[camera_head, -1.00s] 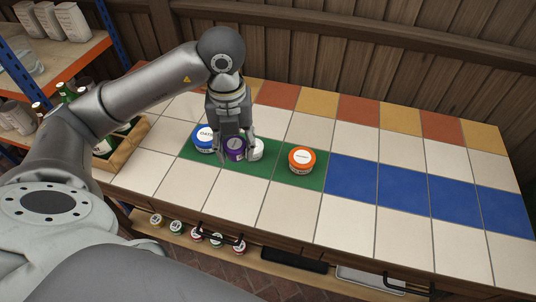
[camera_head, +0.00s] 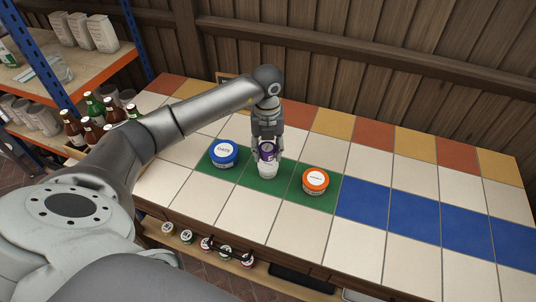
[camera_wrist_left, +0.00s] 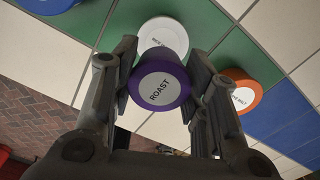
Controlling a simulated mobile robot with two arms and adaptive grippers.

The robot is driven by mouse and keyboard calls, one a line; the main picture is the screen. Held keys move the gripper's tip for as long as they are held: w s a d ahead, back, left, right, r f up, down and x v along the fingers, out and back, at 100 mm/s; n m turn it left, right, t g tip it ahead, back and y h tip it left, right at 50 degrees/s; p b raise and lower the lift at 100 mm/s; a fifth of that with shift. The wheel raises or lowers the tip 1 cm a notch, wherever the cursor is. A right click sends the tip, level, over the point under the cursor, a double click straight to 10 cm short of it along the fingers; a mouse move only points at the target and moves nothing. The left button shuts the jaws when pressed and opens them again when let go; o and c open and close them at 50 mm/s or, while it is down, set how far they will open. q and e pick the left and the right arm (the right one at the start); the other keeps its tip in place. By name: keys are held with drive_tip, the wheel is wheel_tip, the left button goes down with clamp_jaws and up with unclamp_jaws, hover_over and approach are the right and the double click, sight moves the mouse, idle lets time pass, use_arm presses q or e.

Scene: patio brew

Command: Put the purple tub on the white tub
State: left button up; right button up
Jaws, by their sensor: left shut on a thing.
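My left gripper (camera_head: 267,150) is shut on the purple tub (camera_head: 268,153), whose lid reads "ROAST" in the left wrist view (camera_wrist_left: 160,84). The white tub (camera_head: 268,171) stands on the green tiles, directly below the purple tub in the head view. In the left wrist view the white tub (camera_wrist_left: 163,34) shows past the purple tub's edge and is partly hidden by it. I cannot tell whether the two tubs touch. My right gripper is not in view.
Bottles (camera_head: 92,130) stand in a crate at the left. The blue tiles (camera_head: 415,214) at the right are clear.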

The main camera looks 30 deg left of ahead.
sight(268, 163)
use_arm(q)
drive_tip(key=shift+w+a+f, duration=0.1)
drive_tip(key=shift+w+f, duration=0.2)
drive_tip(key=shift+f, duration=0.35)
wheel_tip(268, 163, down, 2)
drive_tip(key=shift+f+p, duration=0.15)
drive_tip(key=shift+p, duration=0.5)
drive_tip(key=shift+f, duration=0.35)
drive_tip(key=o, duration=1)
drive_tip(key=shift+r, duration=0.15)
